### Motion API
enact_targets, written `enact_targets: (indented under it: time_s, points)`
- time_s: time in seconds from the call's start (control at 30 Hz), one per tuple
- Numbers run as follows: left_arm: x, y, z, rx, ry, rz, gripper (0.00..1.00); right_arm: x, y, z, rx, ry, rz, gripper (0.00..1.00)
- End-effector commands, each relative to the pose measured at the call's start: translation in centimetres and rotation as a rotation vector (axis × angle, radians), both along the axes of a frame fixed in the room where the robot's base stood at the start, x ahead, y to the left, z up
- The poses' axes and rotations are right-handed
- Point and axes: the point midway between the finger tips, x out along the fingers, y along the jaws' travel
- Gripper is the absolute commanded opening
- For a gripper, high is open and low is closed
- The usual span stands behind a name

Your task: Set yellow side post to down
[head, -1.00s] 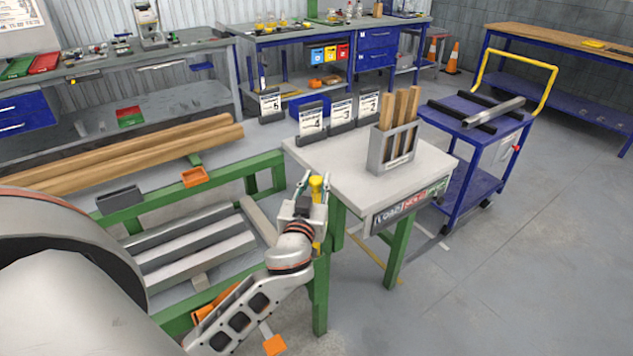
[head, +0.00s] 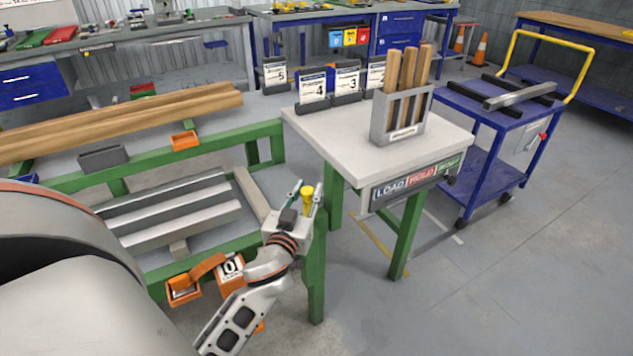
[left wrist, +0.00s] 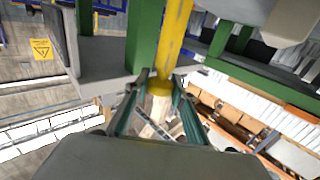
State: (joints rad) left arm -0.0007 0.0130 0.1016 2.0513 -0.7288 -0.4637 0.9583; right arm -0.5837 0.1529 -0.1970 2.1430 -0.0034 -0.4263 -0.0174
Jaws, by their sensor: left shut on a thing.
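The yellow side post (head: 307,192) stands beside the green frame at the near left corner of the pale table. In the left wrist view the post (left wrist: 174,40) runs as a yellow bar away from the fingers, next to a green leg (left wrist: 143,38). My left gripper (left wrist: 155,95) is shut on the post's yellow end there. My right gripper is not in view.
The pale table (head: 330,130) carries a grey rack (head: 402,120) of wooden sticks and several number cards. Long timber (head: 120,120) and metal bars (head: 175,205) lie on the green frame at left. A blue cart (head: 485,130) stands right. Floor at lower right is clear.

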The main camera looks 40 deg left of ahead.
Motion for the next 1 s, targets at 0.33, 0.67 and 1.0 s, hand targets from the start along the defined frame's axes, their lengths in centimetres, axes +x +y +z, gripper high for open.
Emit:
enact_targets:
  time_s: [0.33, 0.67, 1.0]
  points:
    - [-0.1, 0.1, -5.7, -0.002, 0.008, 0.002, 0.00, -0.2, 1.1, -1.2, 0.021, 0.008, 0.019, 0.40]
    - [0.0, 0.0, -5.9, 0.000, 0.000, 0.001, 0.00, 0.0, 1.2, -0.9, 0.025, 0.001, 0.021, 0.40]
    - [0.0, 0.0, -6.1, -0.001, 0.003, 0.001, 0.42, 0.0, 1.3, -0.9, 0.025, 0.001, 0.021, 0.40]
